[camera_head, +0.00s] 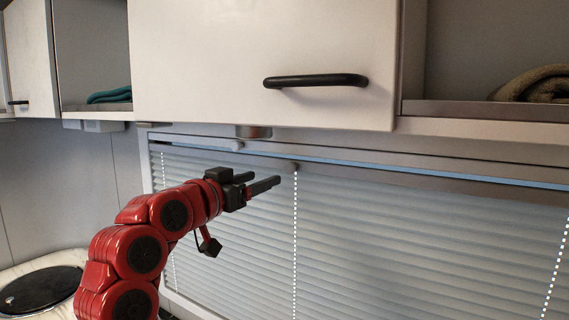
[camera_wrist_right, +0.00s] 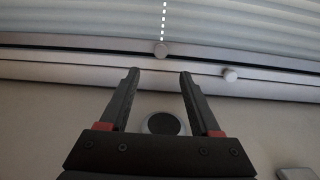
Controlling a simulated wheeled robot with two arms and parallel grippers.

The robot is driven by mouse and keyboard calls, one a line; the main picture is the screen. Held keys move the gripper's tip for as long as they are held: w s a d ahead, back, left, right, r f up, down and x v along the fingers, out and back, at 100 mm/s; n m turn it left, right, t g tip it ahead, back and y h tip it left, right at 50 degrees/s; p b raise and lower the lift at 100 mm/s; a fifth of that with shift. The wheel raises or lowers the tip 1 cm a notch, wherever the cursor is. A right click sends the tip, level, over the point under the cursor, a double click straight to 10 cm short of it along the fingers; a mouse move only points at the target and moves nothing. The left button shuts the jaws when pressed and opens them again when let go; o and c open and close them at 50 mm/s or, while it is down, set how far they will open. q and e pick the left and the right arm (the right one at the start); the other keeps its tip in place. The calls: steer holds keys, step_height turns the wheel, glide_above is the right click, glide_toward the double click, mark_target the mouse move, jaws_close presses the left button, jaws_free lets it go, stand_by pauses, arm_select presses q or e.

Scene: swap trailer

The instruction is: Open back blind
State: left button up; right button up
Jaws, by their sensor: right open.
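The back blind (camera_head: 350,240) is a pale pleated shade over the window, with vertical dotted cords. Its top bar (camera_head: 400,184) runs just under a thin bluish gap below the upper frame. A small round knob (camera_head: 295,166) sits on the bar, and it also shows in the right wrist view (camera_wrist_right: 161,49). My right gripper (camera_head: 264,182) is in front of the blind, a little left of and below the knob. Its fingers are apart with nothing between them. In the wrist view the fingertips (camera_wrist_right: 158,72) point toward the knob without visibly touching it. My left gripper is out of view.
A white cabinet door (camera_head: 230,60) with a black handle (camera_head: 316,80) hangs above the blind. Open shelves beside it hold teal cloth (camera_head: 110,95) and brown cloth (camera_head: 540,84). A black round lid (camera_head: 42,290) lies at lower left.

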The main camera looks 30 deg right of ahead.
mark_target(288, 168)
steer(key=p+x, duration=0.2)
steer(key=x, duration=0.7)
steer(key=shift+w+d+r+p, duration=0.1)
steer(key=shift+w+d+p, duration=0.1)
steer(key=shift+d+p, duration=0.15)
steer(key=shift+w+d, duration=0.2)
jaws_close()
stand_by(0.7)
